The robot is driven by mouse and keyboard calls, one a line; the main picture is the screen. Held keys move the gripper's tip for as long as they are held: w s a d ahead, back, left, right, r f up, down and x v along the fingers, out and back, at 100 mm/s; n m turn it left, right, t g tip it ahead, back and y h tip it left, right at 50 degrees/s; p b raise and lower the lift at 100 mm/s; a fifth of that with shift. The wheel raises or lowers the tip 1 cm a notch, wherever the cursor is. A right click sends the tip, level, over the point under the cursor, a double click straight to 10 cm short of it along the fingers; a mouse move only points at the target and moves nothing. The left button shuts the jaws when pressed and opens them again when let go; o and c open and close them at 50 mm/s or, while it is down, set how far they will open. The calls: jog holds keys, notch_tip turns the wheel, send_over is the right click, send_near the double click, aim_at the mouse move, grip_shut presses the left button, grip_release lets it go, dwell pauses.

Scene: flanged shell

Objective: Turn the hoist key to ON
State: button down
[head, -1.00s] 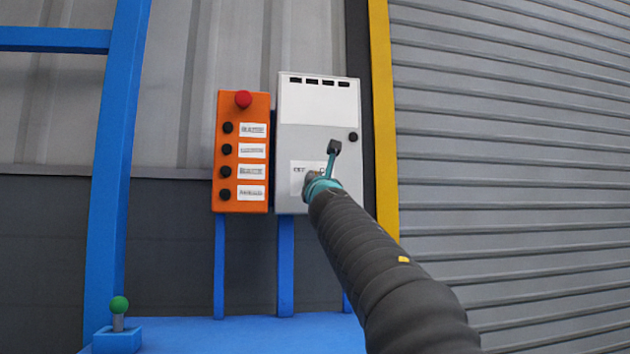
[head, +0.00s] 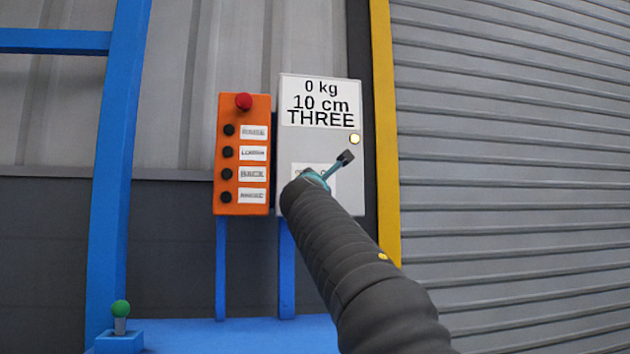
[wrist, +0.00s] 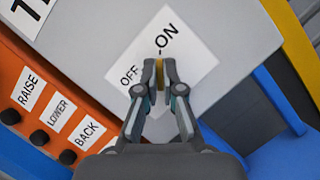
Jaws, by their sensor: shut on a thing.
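The hoist key (wrist: 160,72) is a thin yellowish piece in the wrist view, between the fingertips of my gripper (wrist: 160,78). My gripper is shut on it, in front of the white OFF/ON label (wrist: 187,55) on the grey control box (head: 341,202). A dark mark above the key points at the ON word. In the head view my gripper (head: 330,170) is at the lower part of the box, and my arm hides the key. The box display (head: 321,103) reads 0 kg, 10 cm, THREE, and the round lamp (head: 354,139) glows pale yellow.
An orange button panel (head: 228,207) with a red button and several black buttons is left of the box. A green-topped lever (head: 120,308) stands at lower left. A yellow post (head: 384,130) and grey shutter (head: 510,150) are to the right.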

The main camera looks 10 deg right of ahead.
dwell(0.4)
jog(key=c, duration=1.3)
grip_release()
jog(key=v, duration=1.2)
